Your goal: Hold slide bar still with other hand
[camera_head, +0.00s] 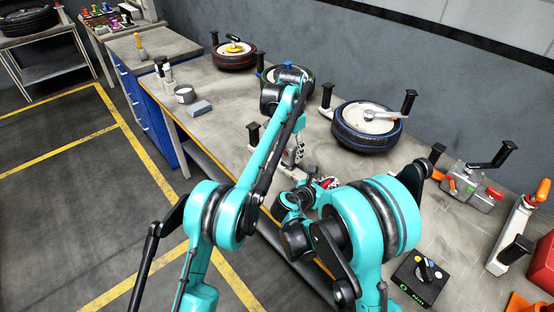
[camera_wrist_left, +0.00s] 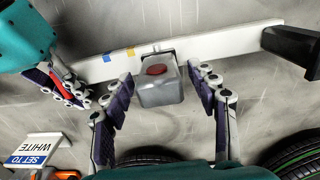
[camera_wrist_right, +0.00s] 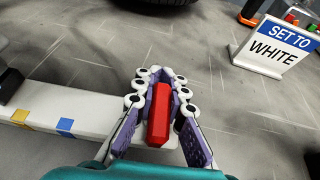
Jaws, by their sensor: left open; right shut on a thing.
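The white slide bar (camera_wrist_left: 215,42) lies across the left wrist view, with a black handle (camera_wrist_left: 292,45) at its right end and blue and yellow marks. A grey slider block (camera_wrist_left: 160,92) with a red top sits on the bar. My left gripper (camera_wrist_left: 160,95) is open, with one finger on each side of this block. My right gripper (camera_wrist_right: 158,90) is shut on the red handle (camera_wrist_right: 158,115) at the bar's other end; the bar (camera_wrist_right: 95,108) also shows there. In the head view, my left gripper (camera_head: 292,156) and right gripper (camera_head: 326,183) are close together, partly hidden by my arms.
A "SET TO WHITE" sign (camera_wrist_right: 275,45) stands near the bar. A blue-rimmed tyre (camera_head: 367,125) and a red-rimmed tyre (camera_head: 234,56) stand along the back of the bench. A grey fixture with a lever (camera_head: 470,185) and a black dial box (camera_head: 424,278) are at right.

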